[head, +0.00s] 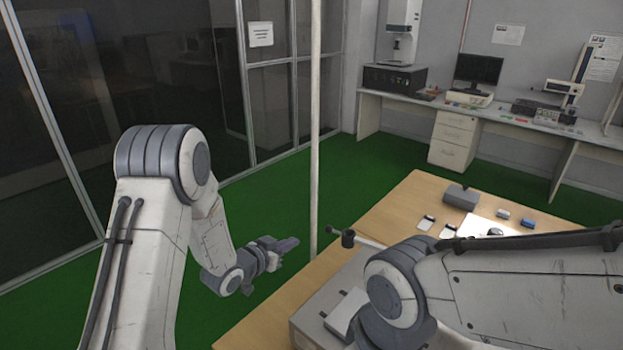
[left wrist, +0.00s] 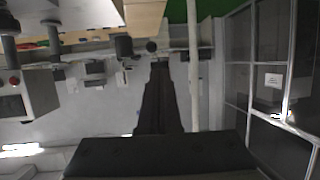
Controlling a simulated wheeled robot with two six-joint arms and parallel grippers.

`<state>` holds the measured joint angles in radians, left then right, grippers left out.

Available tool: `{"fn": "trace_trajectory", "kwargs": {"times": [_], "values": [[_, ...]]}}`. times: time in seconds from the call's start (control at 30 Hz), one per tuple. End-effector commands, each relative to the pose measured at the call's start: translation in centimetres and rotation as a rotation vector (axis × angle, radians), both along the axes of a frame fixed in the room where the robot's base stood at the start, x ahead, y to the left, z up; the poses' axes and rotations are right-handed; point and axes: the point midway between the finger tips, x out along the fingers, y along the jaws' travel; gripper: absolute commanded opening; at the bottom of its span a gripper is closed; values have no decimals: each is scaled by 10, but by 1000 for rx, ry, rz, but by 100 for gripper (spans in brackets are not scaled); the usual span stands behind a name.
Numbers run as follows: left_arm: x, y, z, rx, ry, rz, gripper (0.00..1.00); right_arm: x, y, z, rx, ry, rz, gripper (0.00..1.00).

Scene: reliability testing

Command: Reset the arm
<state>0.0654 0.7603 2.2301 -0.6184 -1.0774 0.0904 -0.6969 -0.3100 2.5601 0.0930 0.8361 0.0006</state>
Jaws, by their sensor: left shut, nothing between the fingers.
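My left arm comes in from the left in the head view, bent at the elbow. Its gripper (head: 287,245) is shut and empty, hanging over the green floor just left of the wooden table (head: 262,322). In the left wrist view, which looks upside down, the dark shut fingers (left wrist: 160,72) point away into the room with nothing held. My right arm reaches in from the right across the table. Its bent joint shows, but its gripper is out of sight.
A grey machine (head: 305,325) with a lever stands on the near part of the table, partly behind my right arm. A thin white pole (head: 314,130) rises beside the table; glass partitions stand left.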

Motion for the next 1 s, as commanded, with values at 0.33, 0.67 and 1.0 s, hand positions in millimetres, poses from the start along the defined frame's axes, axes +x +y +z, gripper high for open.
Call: {"fn": "trace_trajectory", "kwargs": {"times": [0.33,0.67,1.0], "values": [[-61,-48,39,269,273,23,0,0,0,0,0,0,0,50],[-246,-69,76,472,720,-30,0,0,0,0,0,0,0,50],[-371,-57,94,566,991,-148,0,0,0,0,0,0,0,50]]}}
